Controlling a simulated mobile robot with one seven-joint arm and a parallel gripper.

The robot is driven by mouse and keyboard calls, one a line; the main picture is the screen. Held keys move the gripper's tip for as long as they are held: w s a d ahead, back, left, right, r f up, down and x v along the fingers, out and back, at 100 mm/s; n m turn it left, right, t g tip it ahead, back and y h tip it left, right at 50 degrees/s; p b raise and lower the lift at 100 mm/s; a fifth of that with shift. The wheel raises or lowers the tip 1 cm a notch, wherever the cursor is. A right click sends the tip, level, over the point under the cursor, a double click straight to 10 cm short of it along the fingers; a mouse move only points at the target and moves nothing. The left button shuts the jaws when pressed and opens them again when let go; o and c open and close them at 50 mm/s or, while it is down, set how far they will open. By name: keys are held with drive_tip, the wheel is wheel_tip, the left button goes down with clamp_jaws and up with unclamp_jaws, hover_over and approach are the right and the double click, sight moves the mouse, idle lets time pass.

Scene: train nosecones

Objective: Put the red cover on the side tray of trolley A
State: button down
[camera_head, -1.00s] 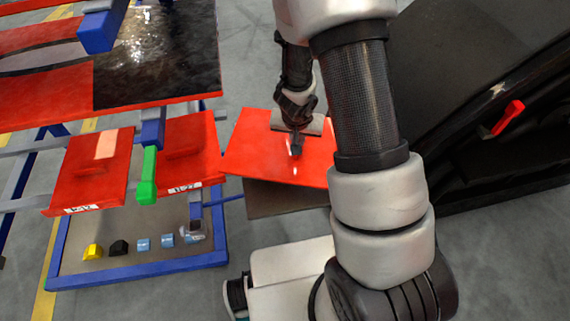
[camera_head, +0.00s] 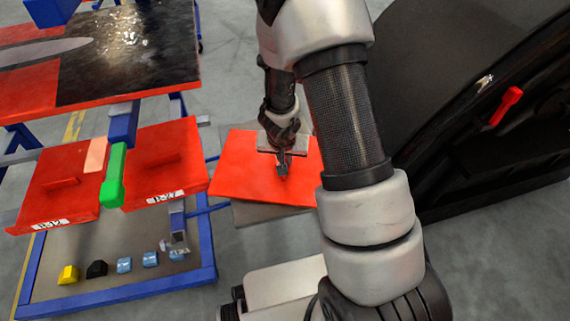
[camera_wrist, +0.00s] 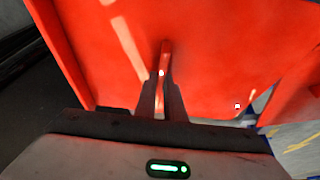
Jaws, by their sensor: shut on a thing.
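My gripper (camera_head: 283,170) is shut on the handle of a red cover (camera_head: 240,180). The cover is a flat red panel right of the blue-framed trolley (camera_head: 208,250). In the wrist view the cover (camera_wrist: 225,55) fills most of the picture, with the raised handle (camera_wrist: 165,60) between my fingers (camera_wrist: 161,100). The cover overlaps a grey-brown side tray (camera_head: 262,213) on the trolley's right. Part of that tray is hidden by the cover. I cannot tell whether the cover touches the tray. No trolley letter is readable.
Two other red covers (camera_head: 62,185) (camera_head: 165,162) with labels sit on the trolley beside a green clamp (camera_head: 114,175). Several small coloured blocks (camera_head: 124,265) lie on its lower shelf. A large black shell with a red handle (camera_head: 506,105) stands at right.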

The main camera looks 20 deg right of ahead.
drive_tip(key=shift+f, duration=0.15)
drive_tip(key=c, duration=1.8)
unclamp_jaws()
drive_tip(key=shift+c, duration=0.2)
